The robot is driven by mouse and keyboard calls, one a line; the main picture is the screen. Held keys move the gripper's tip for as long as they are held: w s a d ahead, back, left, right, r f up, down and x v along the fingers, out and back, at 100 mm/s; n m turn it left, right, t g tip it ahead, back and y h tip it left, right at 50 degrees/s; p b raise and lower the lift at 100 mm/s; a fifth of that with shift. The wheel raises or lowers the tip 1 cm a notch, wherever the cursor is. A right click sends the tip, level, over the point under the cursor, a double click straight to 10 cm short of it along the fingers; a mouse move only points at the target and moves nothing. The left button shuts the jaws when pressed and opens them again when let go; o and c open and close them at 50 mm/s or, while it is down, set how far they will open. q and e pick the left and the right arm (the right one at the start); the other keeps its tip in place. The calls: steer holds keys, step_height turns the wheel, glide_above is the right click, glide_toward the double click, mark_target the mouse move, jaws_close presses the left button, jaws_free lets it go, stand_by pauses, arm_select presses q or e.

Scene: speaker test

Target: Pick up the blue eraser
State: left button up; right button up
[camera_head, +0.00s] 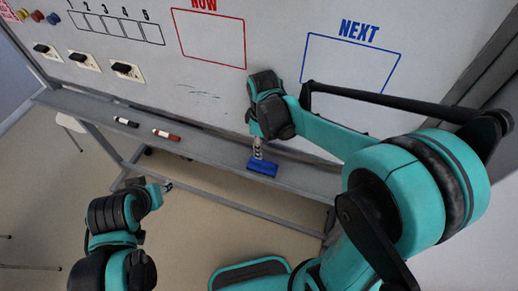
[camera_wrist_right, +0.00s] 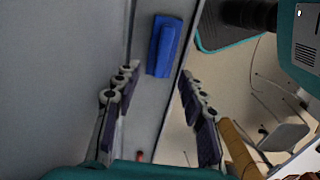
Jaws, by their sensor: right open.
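The blue eraser (camera_head: 263,168) lies on the whiteboard's grey ledge, in front of the board. In the right wrist view the eraser (camera_wrist_right: 164,47) shows ahead, beyond the fingertips. My right gripper (camera_head: 257,150) is just above the eraser in the head view. In the right wrist view my right gripper (camera_wrist_right: 156,78) is open, with one finger on each side of the ledge strip and nothing between them. My left gripper (camera_head: 167,186) is at the lower left, apart from the ledge; its opening is too small to make out.
The narrow ledge (camera_head: 210,149) also holds a black marker (camera_head: 126,122) and a red marker (camera_head: 166,135) to the left. The whiteboard (camera_head: 215,90) rises right behind it. Several black-knobbed switches (camera_head: 127,71) sit on the board. Open floor (camera_head: 200,215) lies in front.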

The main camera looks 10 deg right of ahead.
mark_target(263, 161)
steer(key=shift+w+f, duration=0.15)
steer(key=shift+f, duration=0.1)
steer(key=f, duration=0.2)
steer(key=f+b, duration=0.1)
steer(key=f, duration=0.1)
steer(key=s+f+b, duration=0.1)
steer(key=f, duration=0.2)
steer(key=shift+d+f, duration=0.1)
steer(key=shift+c, duration=0.3)
jaws_close()
